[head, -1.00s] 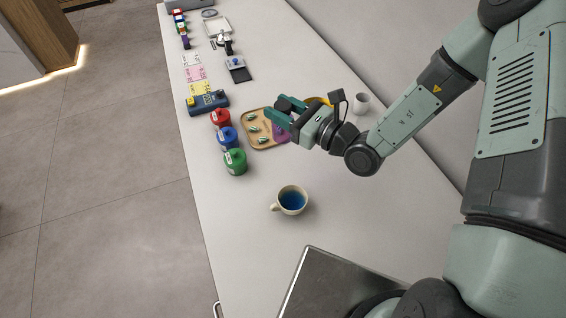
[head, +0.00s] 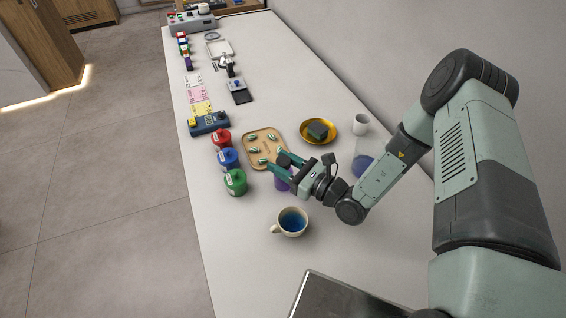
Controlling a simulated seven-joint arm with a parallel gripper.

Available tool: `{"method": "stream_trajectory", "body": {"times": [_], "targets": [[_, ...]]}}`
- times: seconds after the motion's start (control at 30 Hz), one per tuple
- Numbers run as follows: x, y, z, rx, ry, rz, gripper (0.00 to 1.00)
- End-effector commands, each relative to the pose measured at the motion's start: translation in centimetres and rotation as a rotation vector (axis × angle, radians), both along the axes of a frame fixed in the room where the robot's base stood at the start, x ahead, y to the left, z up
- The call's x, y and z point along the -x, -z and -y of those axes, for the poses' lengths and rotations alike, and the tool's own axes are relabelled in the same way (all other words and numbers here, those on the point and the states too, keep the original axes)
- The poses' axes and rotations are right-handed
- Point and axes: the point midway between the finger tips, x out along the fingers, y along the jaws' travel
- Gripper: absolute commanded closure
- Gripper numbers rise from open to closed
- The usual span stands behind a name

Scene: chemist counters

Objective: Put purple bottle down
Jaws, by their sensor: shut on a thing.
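My gripper (head: 276,165) is over the counter, just in front of the wooden tray, with its teal fingers pointing left. It is shut on the purple bottle (head: 282,182), which shows below the fingers. The gripper hides much of the bottle, and I cannot tell whether its base touches the counter.
The wooden tray (head: 247,151) holds several small green-and-white pieces. Red (head: 221,140), blue (head: 228,159) and green (head: 235,182) containers stand left of it. A mug with blue liquid (head: 292,222) is nearer. A yellow bowl (head: 330,138), white cup (head: 360,124) and blue-filled beaker (head: 362,165) stand right.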

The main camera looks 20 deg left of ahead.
Motion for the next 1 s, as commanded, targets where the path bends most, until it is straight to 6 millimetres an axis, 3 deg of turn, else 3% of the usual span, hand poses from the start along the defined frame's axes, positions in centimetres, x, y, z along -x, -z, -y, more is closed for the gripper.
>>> {"method": "stream_trajectory", "body": {"times": [0.23, 0.27, 0.4, 0.77, 1.0], "targets": [[0.0, 0.2, 0.0, 0.0, 0.0, -0.001, 0.86], [0.0, 0.2, 0.0, 0.0, 0.0, 0.0, 0.54], [0.0, 0.2, 0.0, 0.0, 0.0, 0.0, 0.33], [0.0, -0.2, 0.0, 0.0, 0.0, 0.001, 0.32], [0.8, -0.1, 4.1, 0.001, 0.004, -0.002, 0.32]]}}
